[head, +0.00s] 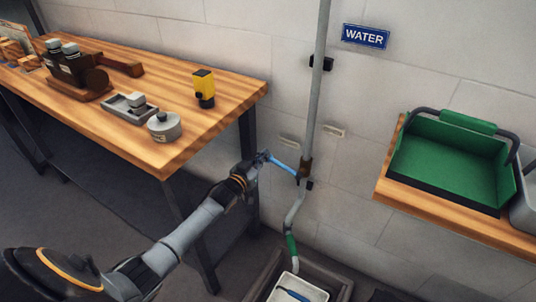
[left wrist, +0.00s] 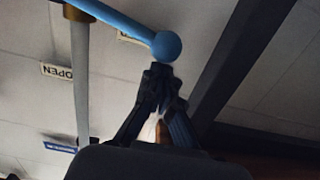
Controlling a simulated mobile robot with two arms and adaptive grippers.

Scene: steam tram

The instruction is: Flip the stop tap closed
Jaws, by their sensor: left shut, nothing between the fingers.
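The stop tap is a brass valve body (head: 305,168) on a grey vertical pipe (head: 316,110), with a blue lever (head: 284,164). The lever points out from the pipe to the left in the head view, across the pipe's line. In the left wrist view the lever (left wrist: 122,21) ends in a round blue knob (left wrist: 166,46). My left gripper (head: 261,157) is at the lever's free end. Its fingers (left wrist: 160,72) are shut and empty, with their tips right by the knob; I cannot tell whether they touch. My right gripper is not in view.
Two small labels (head: 290,141) (head: 334,131) are on the wall by the pipe; one reads OPEN (left wrist: 57,71). A wooden workbench (head: 185,140) stands left, a shelf with a green carrier (head: 440,150) right. A trough with a white container (head: 300,287) lies below the pipe.

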